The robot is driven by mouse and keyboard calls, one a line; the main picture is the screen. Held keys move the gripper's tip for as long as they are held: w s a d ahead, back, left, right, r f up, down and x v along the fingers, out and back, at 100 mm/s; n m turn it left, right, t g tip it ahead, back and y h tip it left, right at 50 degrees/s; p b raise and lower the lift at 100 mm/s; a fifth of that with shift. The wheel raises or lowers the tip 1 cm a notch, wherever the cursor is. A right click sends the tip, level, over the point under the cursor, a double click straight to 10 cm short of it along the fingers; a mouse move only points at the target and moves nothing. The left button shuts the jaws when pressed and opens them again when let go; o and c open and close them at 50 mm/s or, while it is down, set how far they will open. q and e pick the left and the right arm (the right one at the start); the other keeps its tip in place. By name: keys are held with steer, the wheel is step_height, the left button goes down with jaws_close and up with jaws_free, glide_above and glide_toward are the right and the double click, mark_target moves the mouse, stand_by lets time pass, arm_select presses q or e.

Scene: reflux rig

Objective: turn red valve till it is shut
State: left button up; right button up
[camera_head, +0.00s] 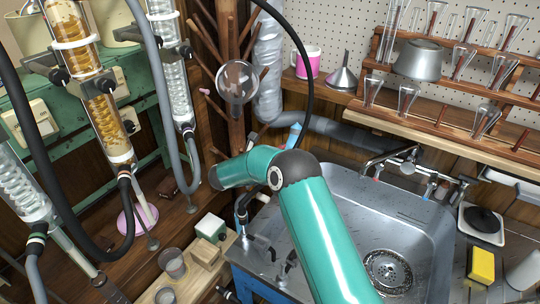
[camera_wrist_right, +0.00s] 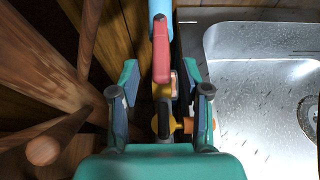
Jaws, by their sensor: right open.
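In the right wrist view, the red valve handle (camera_wrist_right: 161,62) stands between the two fingers of my right gripper (camera_wrist_right: 158,85). The fingers are open, one on each side of it, with visible gaps. A light blue part (camera_wrist_right: 160,16) lies above the handle, and dark and brass-coloured fittings (camera_wrist_right: 184,125) lie below it. In the head view my teal right arm reaches up from the bottom to the left of the sink. Its gripper is hidden there, and I cannot make out the red valve. My left gripper is not in view.
The steel sink (camera_head: 405,222) lies right of the valve. Wooden pegs (camera_wrist_right: 44,150) stick out close on the left in the wrist view. Glass condensers (camera_head: 108,115) and hoses stand at the left. A glass flask (camera_head: 237,80) hangs by the wooden post.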

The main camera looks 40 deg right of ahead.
steer(key=shift+x, duration=1.2)
jaws_close()
